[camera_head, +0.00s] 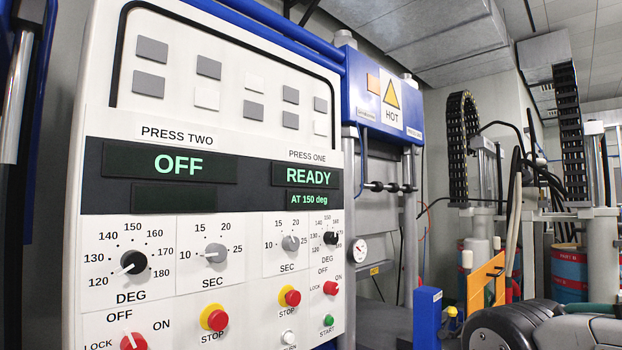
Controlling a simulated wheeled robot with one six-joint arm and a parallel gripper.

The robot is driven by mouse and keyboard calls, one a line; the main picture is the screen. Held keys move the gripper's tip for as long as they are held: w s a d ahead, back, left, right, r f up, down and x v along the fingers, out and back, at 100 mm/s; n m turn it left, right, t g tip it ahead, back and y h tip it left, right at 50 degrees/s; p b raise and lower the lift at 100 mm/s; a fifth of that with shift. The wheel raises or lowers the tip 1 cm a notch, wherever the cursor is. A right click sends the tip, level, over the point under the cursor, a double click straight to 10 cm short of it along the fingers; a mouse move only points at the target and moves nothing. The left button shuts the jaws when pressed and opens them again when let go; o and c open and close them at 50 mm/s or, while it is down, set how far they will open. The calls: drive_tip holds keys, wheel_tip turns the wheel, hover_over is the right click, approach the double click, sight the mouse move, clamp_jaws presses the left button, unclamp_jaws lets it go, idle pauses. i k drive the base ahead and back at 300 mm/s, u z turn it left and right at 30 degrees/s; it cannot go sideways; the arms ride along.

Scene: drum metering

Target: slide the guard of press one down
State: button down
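The press (385,92) with a blue head and a yellow HOT warning sign stands behind the right edge of the control panel. Between its grey posts is a grey panel (378,150), which looks like the guard. A horizontal bar with black grips (390,187) crosses the press below it. The control panel hides the press's left side, and I cannot tell the guard's exact lower edge. The press one display (306,176) reads READY, with AT 150 deg below. My arm shows at the lower right, but my gripper's fingertips are not in view.
The large white control panel (235,120) fills the left; its press two display (185,164) reads OFF. A blue post (427,315) and an orange plate (486,285) stand right of the press. Drums (569,270), hoses and cable chains (462,135) occupy the right background.

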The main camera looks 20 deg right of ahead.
sight(476, 281)
drive_tip(key=z, duration=1.15)
drive_tip(key=k, duration=0.45)
drive_tip(key=z, duration=1)
drive_tip(key=i, duration=1.5)
drive_tip(key=u, duration=0.8)
